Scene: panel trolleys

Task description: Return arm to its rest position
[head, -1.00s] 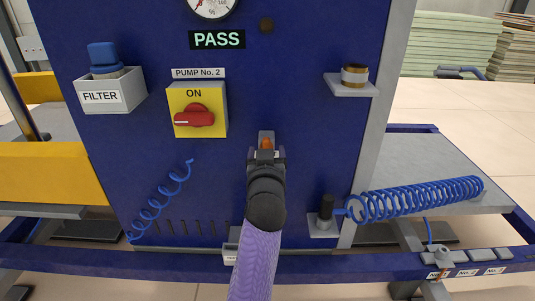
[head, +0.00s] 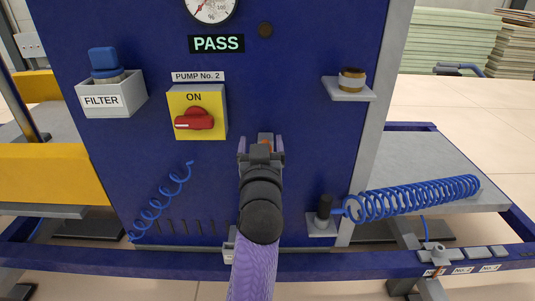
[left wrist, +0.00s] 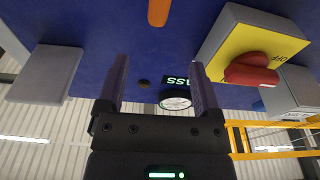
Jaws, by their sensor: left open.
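My left gripper (head: 261,148) is open in front of the blue panel (head: 300,110), its arm reaching up from the bottom of the head view. Its two fingers also show in the left wrist view (left wrist: 160,72), spread apart with nothing between them. An orange handle (left wrist: 158,12) on the panel lies beyond the fingertips at the top of that view. In the head view the handle (head: 265,142) shows only as a bit of orange behind the gripper, on a small grey mount. My right gripper is in neither view.
A yellow switch box with a red knob (head: 195,121) and a filter box (head: 118,97) are on the panel's left. A grey shelf with a brass fitting (head: 352,79) is at upper right. A coiled blue hose (head: 415,198) lies on the right. A PASS display (head: 216,44) is lit.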

